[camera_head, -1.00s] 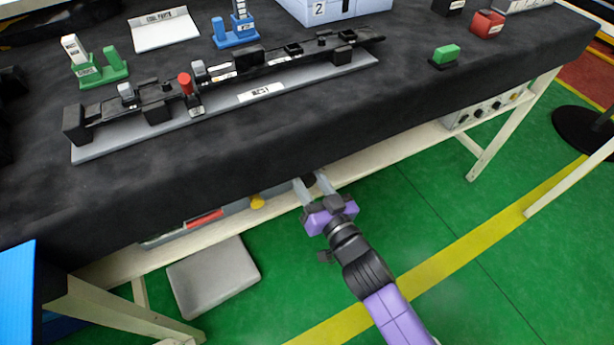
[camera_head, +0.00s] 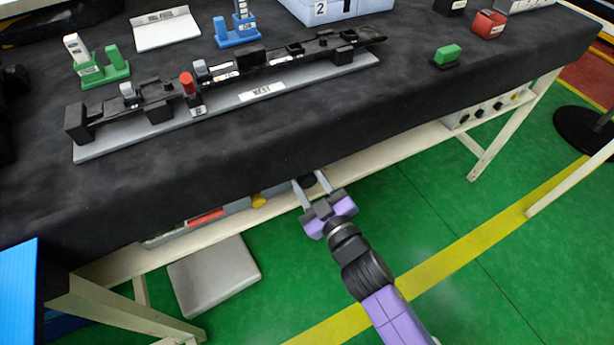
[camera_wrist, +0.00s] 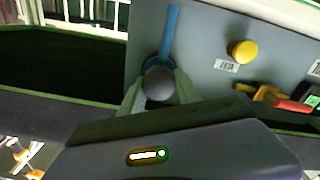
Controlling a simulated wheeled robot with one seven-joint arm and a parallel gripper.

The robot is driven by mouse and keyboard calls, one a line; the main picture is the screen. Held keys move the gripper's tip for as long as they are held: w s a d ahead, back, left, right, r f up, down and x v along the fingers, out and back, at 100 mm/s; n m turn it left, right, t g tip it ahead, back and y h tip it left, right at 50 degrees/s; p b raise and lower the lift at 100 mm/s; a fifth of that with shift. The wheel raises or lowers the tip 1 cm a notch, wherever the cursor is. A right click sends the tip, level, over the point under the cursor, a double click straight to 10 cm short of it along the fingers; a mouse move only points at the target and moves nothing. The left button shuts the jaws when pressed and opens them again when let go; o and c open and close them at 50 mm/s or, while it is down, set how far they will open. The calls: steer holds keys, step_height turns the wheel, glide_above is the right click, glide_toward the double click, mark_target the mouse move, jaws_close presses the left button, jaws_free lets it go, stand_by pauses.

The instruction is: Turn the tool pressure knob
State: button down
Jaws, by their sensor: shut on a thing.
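The tool pressure knob (camera_wrist: 159,84) is dark and round in the wrist view, with a blue ring at its base and a blue strip running up from it on a grey panel (camera_wrist: 200,61). My gripper (camera_wrist: 158,90) has its two pale fingers on either side of the knob, shut on it. In the head view my gripper (camera_head: 312,183) reaches under the table's front edge. There the knob (camera_head: 307,181) is a small dark shape, mostly hidden by the fingers and cloth.
A yellow button (camera_wrist: 243,52) and a red-handled part (camera_wrist: 293,104) sit to the right on the panel. The black-covered table (camera_head: 330,125) overhangs the shelf (camera_head: 275,212). A grey box (camera_head: 213,276) lies on the green floor, which is open around my arm.

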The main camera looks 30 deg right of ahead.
steer(key=shift+n, duration=0.9)
steer(key=shift+a, duration=0.1)
steer(key=c, duration=0.9)
jaws_free()
steer(key=s, duration=0.8)
steer(key=shift+w+r, duration=0.1)
